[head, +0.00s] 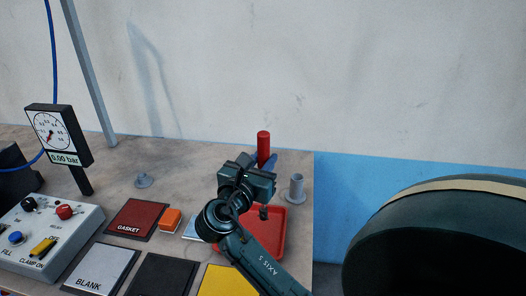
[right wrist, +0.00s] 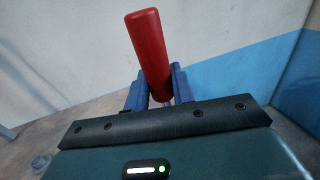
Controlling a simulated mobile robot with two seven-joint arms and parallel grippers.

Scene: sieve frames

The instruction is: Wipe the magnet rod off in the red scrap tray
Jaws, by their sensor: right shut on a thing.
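My right gripper (head: 268,162) is shut on a red cylinder, the grip of the magnet rod (head: 263,146). In the right wrist view the red grip (right wrist: 148,50) stands up between the blue fingers, leaning slightly to the left. The rod's lower part is hidden behind the gripper and wrist. The red scrap tray (head: 277,246) lies on the bench below my right forearm, which covers much of it. The gripper appears over or beyond the tray's back edge; the exact height cannot be told. My left gripper is not in view.
A grey flanged tube (head: 296,188) stands behind the tray near the bench's right edge. An orange block (head: 170,219) and the GASKET (head: 136,216), BLANK (head: 100,270) and yellow (head: 226,282) plates lie left. A control box (head: 48,236) and pressure gauge (head: 57,135) stand further left.

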